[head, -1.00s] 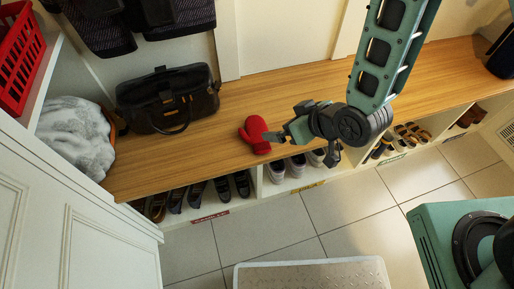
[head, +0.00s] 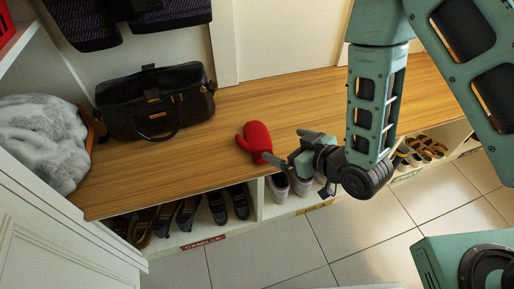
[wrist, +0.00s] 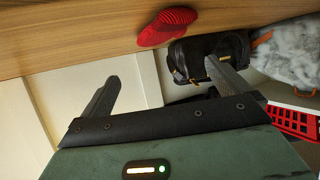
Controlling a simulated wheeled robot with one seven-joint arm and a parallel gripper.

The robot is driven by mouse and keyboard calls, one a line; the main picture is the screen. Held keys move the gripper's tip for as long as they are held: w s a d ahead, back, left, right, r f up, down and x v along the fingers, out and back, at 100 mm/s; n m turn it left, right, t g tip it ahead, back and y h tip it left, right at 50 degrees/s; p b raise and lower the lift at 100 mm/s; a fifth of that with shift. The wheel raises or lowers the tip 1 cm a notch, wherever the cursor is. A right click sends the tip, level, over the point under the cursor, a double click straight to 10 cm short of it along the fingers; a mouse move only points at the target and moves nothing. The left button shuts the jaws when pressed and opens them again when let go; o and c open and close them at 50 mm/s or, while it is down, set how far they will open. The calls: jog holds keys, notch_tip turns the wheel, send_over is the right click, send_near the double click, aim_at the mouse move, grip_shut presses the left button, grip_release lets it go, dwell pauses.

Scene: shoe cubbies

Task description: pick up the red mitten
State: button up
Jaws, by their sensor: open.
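The red mitten (head: 256,138) lies on the wooden bench top (head: 215,150), near its front edge, to the right of a black bag. My gripper (head: 288,148) is just right of the mitten in the head view, its fingers pointing towards it. In the wrist view the mitten (wrist: 168,25) shows at the top, beyond the fingers of my gripper (wrist: 160,80). The fingers are spread wide with nothing between them. In the head view one finger overlaps the mitten's lower right edge; I cannot tell whether it touches.
The black bag (head: 155,103) stands on the bench against the wall, with a grey fluffy item (head: 40,140) to its left. Cubbies below hold several shoes (head: 240,200). Dark clothing (head: 150,18) hangs above. The bench between bag and mitten is clear.

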aim_at(257, 136)
jog(key=shift+w+a+f+b, duration=0.4)
jog(key=shift+f+b, duration=0.15)
jog(key=shift+b, duration=0.5)
jog(key=b+x, duration=0.1)
jog(key=x, duration=0.6)
jog(key=shift+w+r, duration=0.1)
jog(key=shift+r, duration=0.1)
jog(key=b+x, duration=0.1)
jog(key=x, duration=0.1)
jog(key=b+x, duration=0.1)
jog(key=x, duration=0.1)
jog(key=shift+f+b, duration=0.3)
jog(key=shift+f, duration=0.1)
jog(key=shift+w+a+f, duration=0.15)
jog(key=shift+w+a, duration=0.2)
jog(key=c, duration=0.6)
